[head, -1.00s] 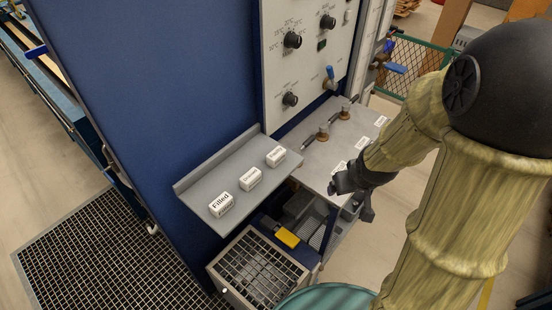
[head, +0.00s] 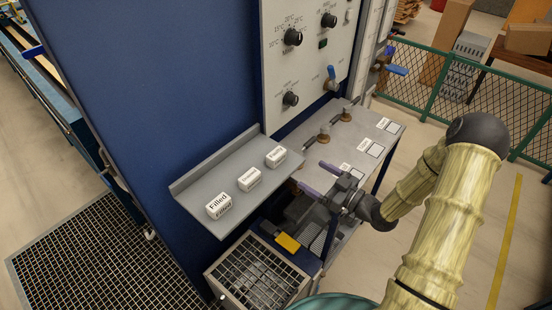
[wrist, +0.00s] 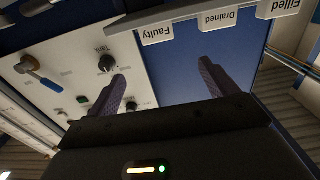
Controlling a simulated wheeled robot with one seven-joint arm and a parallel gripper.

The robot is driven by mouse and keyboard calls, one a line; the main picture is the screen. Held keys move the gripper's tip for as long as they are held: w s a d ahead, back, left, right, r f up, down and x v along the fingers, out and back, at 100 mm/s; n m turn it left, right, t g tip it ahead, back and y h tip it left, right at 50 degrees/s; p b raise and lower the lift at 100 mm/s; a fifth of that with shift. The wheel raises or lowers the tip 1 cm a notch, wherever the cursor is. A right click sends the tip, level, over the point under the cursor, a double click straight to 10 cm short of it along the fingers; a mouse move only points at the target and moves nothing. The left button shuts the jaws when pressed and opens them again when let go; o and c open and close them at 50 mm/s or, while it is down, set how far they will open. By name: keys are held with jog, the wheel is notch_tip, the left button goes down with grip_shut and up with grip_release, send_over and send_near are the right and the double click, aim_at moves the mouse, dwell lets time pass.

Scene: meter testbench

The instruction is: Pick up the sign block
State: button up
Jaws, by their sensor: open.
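Three white sign blocks sit in a row on the grey shelf (head: 213,172). The nearest, marked "Filled" (head: 219,206), is at the left; the middle block (head: 250,179) reads "Drained" in the wrist view (wrist: 218,19). The farthest, the "Faulty" block (head: 276,157), is at the right end and also shows upside down in the wrist view (wrist: 158,33). My gripper (head: 314,178) is open and empty, just right of the shelf's right end, with its fingers pointing left. Its two purple fingers (wrist: 162,84) stand apart in the wrist view. It touches no block.
A blue wall (head: 140,90) and a white panel with knobs and a blue-handled valve (head: 332,74) stand behind the shelf. A grey bench (head: 375,130) with fittings and label squares lies to the right. Below are a yellow-marked device (head: 288,242) and a gridded crate (head: 215,275).

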jog(key=p, duration=0.5)
send_near(274, 151)
jog(key=x, duration=0.5)
jog(key=shift+a, duration=0.4)
jog(key=shift+w+a+r+p, duration=0.15)
jog(key=shift+w+a+p, duration=0.15)
jog(key=shift+a+p, duration=0.1)
jog(key=p+x, duration=0.2)
jog(key=x, duration=0.1)
jog(key=shift+w, duration=0.2)
jog(key=shift+w+a+f, duration=0.3)
jog(key=shift+w+a, duration=0.05)
jog(key=shift+a, duration=0.05)
jog(key=shift+s, duration=0.1)
jog(key=shift+c, duration=0.3)
